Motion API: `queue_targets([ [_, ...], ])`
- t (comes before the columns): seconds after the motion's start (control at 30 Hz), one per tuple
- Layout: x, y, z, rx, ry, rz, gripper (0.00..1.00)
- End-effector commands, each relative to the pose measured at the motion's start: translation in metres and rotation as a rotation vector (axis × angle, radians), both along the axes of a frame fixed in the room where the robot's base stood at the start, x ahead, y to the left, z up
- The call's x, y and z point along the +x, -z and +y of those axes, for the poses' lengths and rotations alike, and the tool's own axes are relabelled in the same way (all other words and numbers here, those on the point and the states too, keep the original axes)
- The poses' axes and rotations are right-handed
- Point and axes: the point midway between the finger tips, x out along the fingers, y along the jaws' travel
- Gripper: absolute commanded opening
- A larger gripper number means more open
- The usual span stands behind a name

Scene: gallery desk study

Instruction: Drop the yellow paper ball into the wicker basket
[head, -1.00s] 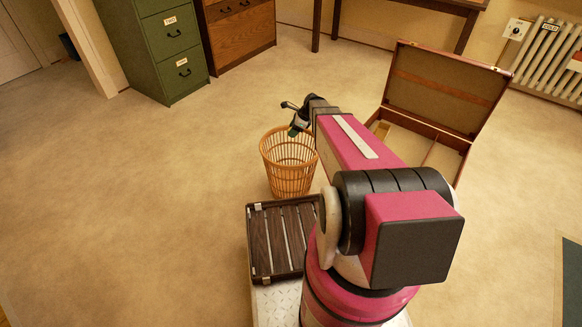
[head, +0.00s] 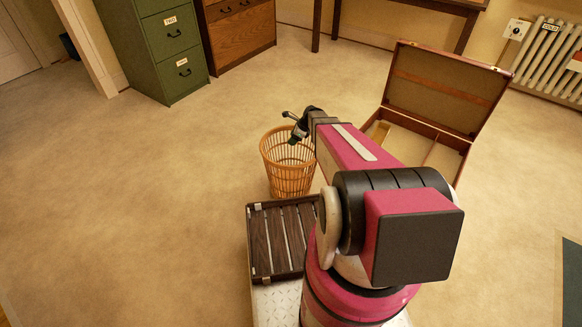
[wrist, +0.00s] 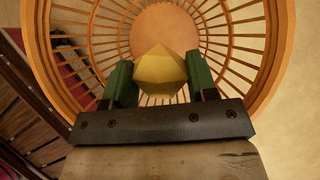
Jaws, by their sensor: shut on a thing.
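The yellow paper ball (wrist: 160,72) is between the two green fingertips of my gripper (wrist: 160,80) in the wrist view, and the gripper is shut on it. Below the ball is the open mouth of the wicker basket, with its slatted wall (wrist: 228,40) around and its round floor showing beneath. In the head view the wicker basket (head: 290,180) stands upright on the carpet, and my gripper (head: 294,138) is over its rim area. The ball cannot be made out in the head view.
A dark slatted rack (head: 282,240) lies in front of the basket. An open case (head: 440,95) with a raised lid stands on the right. A green filing cabinet (head: 160,55) is at the back left. Carpet on the left is clear.

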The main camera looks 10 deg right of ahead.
Motion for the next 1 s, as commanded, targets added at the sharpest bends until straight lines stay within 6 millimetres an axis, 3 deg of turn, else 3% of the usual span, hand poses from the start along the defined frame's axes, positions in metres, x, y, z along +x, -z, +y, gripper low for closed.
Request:
queue_targets([
  [0.23,0.000,0.001,0.000,0.000,0.000,0.000,0.31],
  [0.27,0.000,0.001,0.000,0.000,0.000,0.000,0.62],
  [0.3,0.000,0.001,0.000,0.000,0.000,0.000,0.75],
  [0.33,0.000,0.001,0.000,0.000,0.000,0.000,0.82],
  [0.7,-0.002,-0.004,-0.002,0.000,0.000,0.000,0.82],
  [1.0,-0.012,-0.047,-0.025,0.001,0.001,-0.001,0.82],
])
